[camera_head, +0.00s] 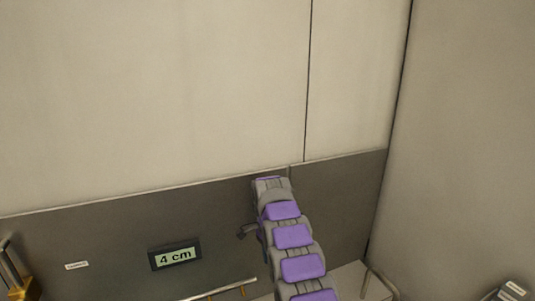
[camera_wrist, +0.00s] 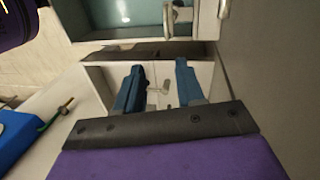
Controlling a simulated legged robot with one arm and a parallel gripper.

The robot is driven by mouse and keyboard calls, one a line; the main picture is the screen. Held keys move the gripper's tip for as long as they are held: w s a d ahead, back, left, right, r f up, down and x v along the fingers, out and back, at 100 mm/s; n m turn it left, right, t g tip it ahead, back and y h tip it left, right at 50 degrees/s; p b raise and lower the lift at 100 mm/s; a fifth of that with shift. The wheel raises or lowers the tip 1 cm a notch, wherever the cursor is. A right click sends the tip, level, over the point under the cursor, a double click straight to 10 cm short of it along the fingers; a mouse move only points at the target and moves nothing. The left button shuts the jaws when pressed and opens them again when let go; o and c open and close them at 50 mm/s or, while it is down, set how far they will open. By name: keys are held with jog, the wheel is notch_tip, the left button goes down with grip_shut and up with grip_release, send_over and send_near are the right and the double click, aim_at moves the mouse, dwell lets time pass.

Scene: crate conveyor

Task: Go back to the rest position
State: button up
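My gripper (camera_wrist: 158,88) shows in the wrist view with its two blue fingers spread apart. No object is visible between the fingers. Behind them is a white surface with small metal parts that I cannot identify. In the head view my purple and grey arm reaches up from the bottom edge toward the dark lower wall panel (camera_head: 340,200). The gripper's fingers cannot be made out in the head view.
A display reading "4 cm" (camera_head: 175,255) is on the dark panel. A metal handle (camera_head: 380,283) is right of my arm. A blue object (camera_wrist: 18,140) and an open teal-lined box (camera_wrist: 120,18) show in the wrist view.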

jog(key=s+d+r+n+b, duration=0.3)
jog(key=s+d+r+b, duration=0.15)
jog(key=s, duration=0.65)
jog(key=s+d+r+n+b, duration=0.3)
jog(key=s+d+n, duration=0.15)
jog(key=s, duration=0.65)
jog(key=s+d+f+n+b, duration=0.1)
jog(key=s+f+b, duration=0.1)
jog(key=s, duration=0.7)
jog(key=s+d+f+n+b, duration=0.1)
jog(key=s+f, duration=0.4)
jog(key=s, duration=0.5)
jog(key=s+d+f+n+b, duration=0.2)
jog(key=s+f+n, duration=0.1)
jog(key=s, duration=0.6)
jog(key=shift+s+f+y+b, duration=0.2)
jog(key=shift+f+y+b, duration=0.1)
jog(key=shift+y+b, duration=0.1)
